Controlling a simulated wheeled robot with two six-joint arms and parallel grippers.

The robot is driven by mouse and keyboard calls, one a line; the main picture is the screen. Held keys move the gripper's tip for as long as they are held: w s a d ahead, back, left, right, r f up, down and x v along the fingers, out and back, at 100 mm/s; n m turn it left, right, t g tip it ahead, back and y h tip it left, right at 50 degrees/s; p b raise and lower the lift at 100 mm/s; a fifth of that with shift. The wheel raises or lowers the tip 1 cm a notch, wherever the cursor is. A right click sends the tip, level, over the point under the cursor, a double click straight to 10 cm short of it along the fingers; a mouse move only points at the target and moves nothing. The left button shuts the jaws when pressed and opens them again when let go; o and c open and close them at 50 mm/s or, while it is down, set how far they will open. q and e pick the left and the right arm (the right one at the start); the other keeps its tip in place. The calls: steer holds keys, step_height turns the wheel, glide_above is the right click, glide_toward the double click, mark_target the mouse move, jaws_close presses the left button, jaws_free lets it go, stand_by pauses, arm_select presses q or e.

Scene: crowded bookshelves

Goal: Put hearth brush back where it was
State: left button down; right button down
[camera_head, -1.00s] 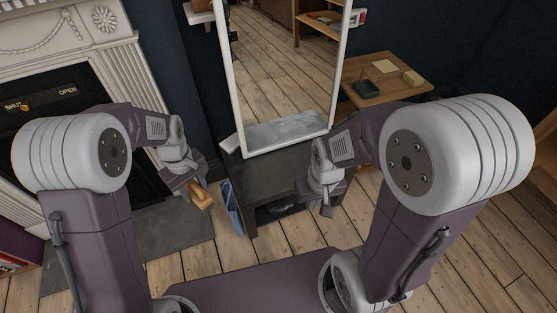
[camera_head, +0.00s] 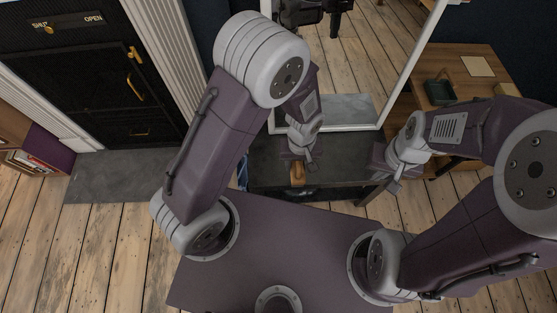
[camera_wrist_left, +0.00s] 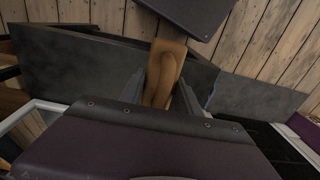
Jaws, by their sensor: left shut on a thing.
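The hearth brush (camera_head: 297,174) shows as a tan wooden piece at the tip of my left gripper (camera_head: 298,164), in front of the dark low bench (camera_head: 262,172). In the left wrist view, the brush (camera_wrist_left: 165,73) is a smooth tan wooden shape between the two grey fingers, which are shut on it. Its bristles cannot be made out. My right gripper (camera_head: 388,178) is at the right end of the bench, away from the brush. No object shows in it, and its finger gap is unclear.
A wooden desk (camera_head: 482,84) with a green tray (camera_head: 439,92) is at right. The black fireplace (camera_head: 85,75) and grey hearth slab (camera_head: 120,176) are at left. A blue item (camera_head: 242,173) is beside the bench.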

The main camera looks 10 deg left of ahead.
arm_select(q)
steer(key=w+a+f+b, duration=0.1)
steer(key=w+a+f, duration=0.1)
steer(key=w+a+f+b, duration=0.1)
steer(key=w+a+f, duration=0.1)
steer(key=a, duration=0.1)
steer(key=w+a+f+b, duration=0.1)
steer(key=w+a+f, duration=0.1)
steer(key=a, duration=0.1)
steer(key=shift+w+f, duration=0.1)
steer(key=shift+w, duration=0.05)
steer(key=shift+f+b, duration=0.9)
steer(key=shift+f, duration=1.05)
steer(key=shift+f, duration=0.15)
steer(key=c, duration=0.9)
jaws_free()
steer(key=shift+o, duration=0.2)
